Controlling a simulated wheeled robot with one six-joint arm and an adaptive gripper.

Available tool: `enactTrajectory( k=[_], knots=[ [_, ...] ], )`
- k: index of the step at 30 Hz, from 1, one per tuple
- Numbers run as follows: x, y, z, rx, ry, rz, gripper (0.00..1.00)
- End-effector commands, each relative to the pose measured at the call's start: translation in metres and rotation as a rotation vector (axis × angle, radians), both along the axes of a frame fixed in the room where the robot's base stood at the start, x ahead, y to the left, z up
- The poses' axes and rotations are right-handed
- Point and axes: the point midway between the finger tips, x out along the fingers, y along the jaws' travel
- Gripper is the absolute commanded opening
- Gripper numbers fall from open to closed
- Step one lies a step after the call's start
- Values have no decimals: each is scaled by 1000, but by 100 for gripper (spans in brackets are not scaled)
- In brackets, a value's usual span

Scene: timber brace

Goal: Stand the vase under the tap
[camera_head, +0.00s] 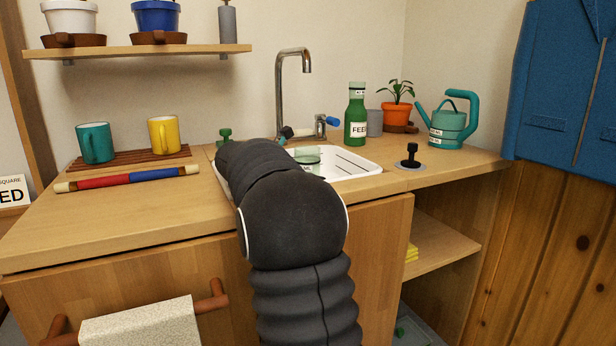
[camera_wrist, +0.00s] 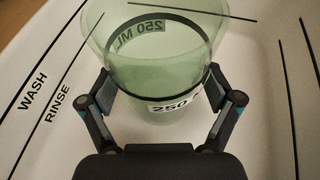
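The vase (camera_wrist: 150,60) is a pale green see-through vessel with 250 ML labels, wider at the rim. It is at the white sink (camera_head: 358,166), whose marked surface shows behind it in the wrist view. In the head view its green rim (camera_head: 307,153) shows just past my arm, its lower part hidden. It appears below the spout of the metal tap (camera_head: 280,95), though depth is hard to judge. My gripper (camera_wrist: 160,88) has one finger against each side of the vase. In the head view my arm hides the gripper. Whether the vase's base touches the sink is unclear.
A green FEED bottle (camera_head: 355,118), grey cup (camera_head: 374,123), potted plant (camera_head: 397,112) and teal watering can (camera_head: 447,125) stand behind and right of the sink. A black-knobbed plug (camera_head: 409,160) is at right.

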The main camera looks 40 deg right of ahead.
Motion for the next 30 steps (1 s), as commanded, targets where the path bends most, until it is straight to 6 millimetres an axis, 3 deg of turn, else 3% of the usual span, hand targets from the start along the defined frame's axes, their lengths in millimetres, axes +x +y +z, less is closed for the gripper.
enactTrajectory(
  k=[9,21,30],
  knots=[
    [0,0,4,0,0,0,90],
    [-1,53,26,0,0,2,90],
    [-2,69,32,0,0,-1,90]
  ],
)
